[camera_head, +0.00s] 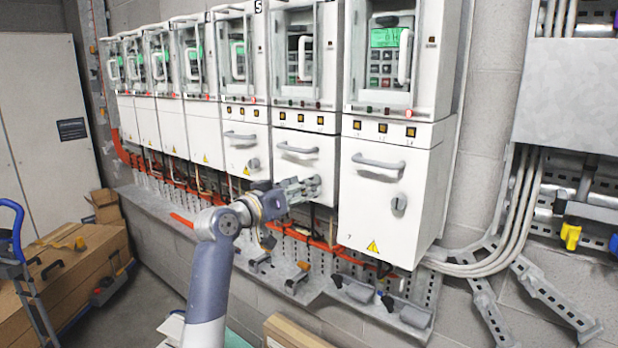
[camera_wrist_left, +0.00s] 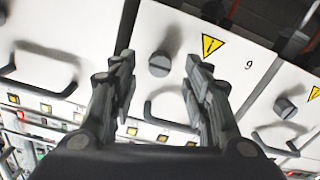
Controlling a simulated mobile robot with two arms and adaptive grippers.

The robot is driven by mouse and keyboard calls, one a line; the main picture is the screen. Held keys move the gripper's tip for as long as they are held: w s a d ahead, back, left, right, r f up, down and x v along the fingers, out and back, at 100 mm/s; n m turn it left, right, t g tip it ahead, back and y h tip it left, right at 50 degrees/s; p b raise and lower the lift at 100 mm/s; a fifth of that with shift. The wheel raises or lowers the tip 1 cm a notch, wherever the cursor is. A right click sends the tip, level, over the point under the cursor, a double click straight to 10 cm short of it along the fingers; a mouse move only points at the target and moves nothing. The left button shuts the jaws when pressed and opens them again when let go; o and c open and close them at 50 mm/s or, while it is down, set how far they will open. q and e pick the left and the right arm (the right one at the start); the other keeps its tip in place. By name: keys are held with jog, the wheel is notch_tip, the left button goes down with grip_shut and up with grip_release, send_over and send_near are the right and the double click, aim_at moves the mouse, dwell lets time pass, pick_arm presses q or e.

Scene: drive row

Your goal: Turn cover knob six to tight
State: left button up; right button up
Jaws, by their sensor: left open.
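The cover with the printed six (camera_wrist_left: 249,65), upside down in the left wrist view, is the white lower door (camera_head: 289,137) left of the door marked 7 in the head view. Its dark round knob (camera_wrist_left: 160,64) lies between my left gripper's fingertips in the wrist view, with a gap on each side. The fingers are open, and I cannot tell how far their tips are from the knob. In the head view my left gripper (camera_head: 304,188) is in front of this door's lower part and mostly hides the knob. My right gripper is not in view.
Door seven (camera_head: 380,225), with its own knob (camera_head: 399,204) and handle (camera_head: 379,162), is close on the right. Door six's handle (camera_head: 298,149) is above my gripper. Door five's knob (camera_head: 253,164) is to the left.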

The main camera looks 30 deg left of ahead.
pick_arm(q)
jog(key=w, duration=0.3)
jog(key=shift+d+p, duration=0.15)
jog(key=shift+p, duration=0.2)
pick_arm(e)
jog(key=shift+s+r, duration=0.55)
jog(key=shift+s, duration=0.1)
pick_arm(q)
grip_shut()
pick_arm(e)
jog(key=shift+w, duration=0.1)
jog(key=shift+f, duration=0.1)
